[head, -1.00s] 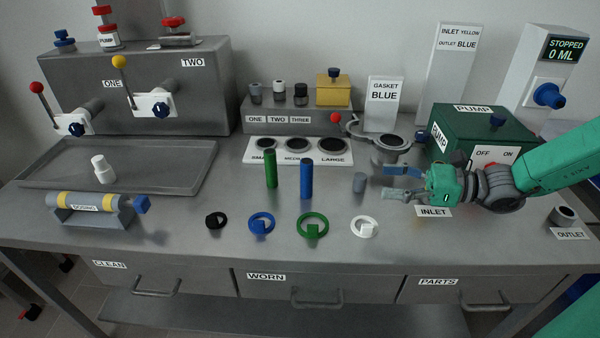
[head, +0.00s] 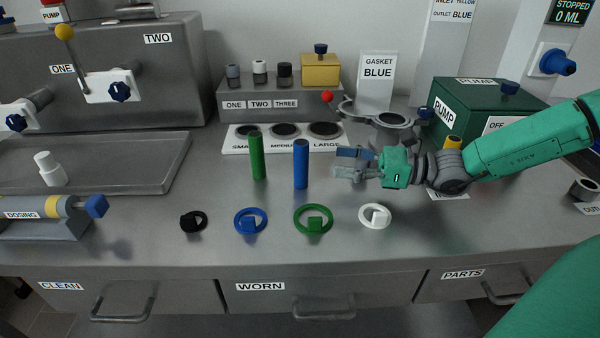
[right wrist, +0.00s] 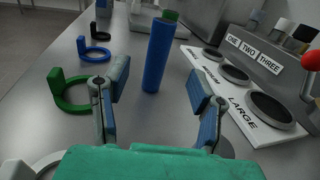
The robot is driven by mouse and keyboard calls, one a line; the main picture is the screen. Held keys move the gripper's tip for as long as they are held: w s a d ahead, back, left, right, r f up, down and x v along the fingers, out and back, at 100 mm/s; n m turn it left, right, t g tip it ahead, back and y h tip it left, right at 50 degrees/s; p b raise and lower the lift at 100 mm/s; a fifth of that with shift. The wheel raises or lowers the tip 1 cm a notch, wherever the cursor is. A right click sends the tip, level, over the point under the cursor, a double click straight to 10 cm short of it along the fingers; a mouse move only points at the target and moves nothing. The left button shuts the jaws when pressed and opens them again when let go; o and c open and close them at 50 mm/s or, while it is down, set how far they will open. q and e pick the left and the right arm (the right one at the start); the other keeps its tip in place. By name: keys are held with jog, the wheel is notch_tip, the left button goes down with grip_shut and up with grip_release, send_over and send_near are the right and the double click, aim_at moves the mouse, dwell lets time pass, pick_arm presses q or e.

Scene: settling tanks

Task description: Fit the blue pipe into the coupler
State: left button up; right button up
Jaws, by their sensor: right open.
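The blue pipe (head: 301,165) stands upright on the bench, just right of the green pipe (head: 257,156). In the right wrist view the blue pipe (right wrist: 158,55) stands ahead, lined up with the gap between my fingers. My right gripper (head: 345,163) is open and empty, a little right of the blue pipe and apart from it. Its two fingers spread wide in the right wrist view (right wrist: 158,86). I cannot make out the coupler for certain; a small grey cylinder seen earlier is now hidden by my right gripper. My left gripper is not in view.
Black (head: 193,221), blue (head: 250,221), green (head: 314,219) and white (head: 375,216) rings lie along the front. A white plate with sized holes (head: 238,148) lies behind the pipes. A grey ringed fixture (head: 392,121) and green pump box (head: 480,112) stand at the right.

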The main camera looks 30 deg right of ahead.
aim_at(302, 154)
jog(key=shift+w+a+f+b, duration=0.3)
jog(key=shift+w+a+b, duration=0.45)
jog(key=shift+w+a, duration=0.3)
jog(key=shift+w, duration=0.15)
jog(key=shift+w+r+b, duration=0.15)
jog(key=shift+w+b, duration=0.05)
jog(key=shift+b, duration=0.2)
jog(key=shift+w+a+b, duration=0.15)
jog(key=shift+a+b, duration=0.15)
jog(key=b+x, duration=0.1)
jog(key=x, duration=0.2)
jog(key=b+x, duration=0.1)
jog(key=x, duration=0.1)
jog(key=shift+a+r+b, duration=0.15)
jog(key=shift+r+b, duration=0.15)
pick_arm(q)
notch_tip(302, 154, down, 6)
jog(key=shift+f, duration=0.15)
pick_arm(e)
jog(key=shift+s+r, duration=0.1)
jog(key=shift+s, duration=0.1)
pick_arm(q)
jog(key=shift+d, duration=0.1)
pick_arm(e)
jog(key=shift+d, duration=0.2)
grip_shut()
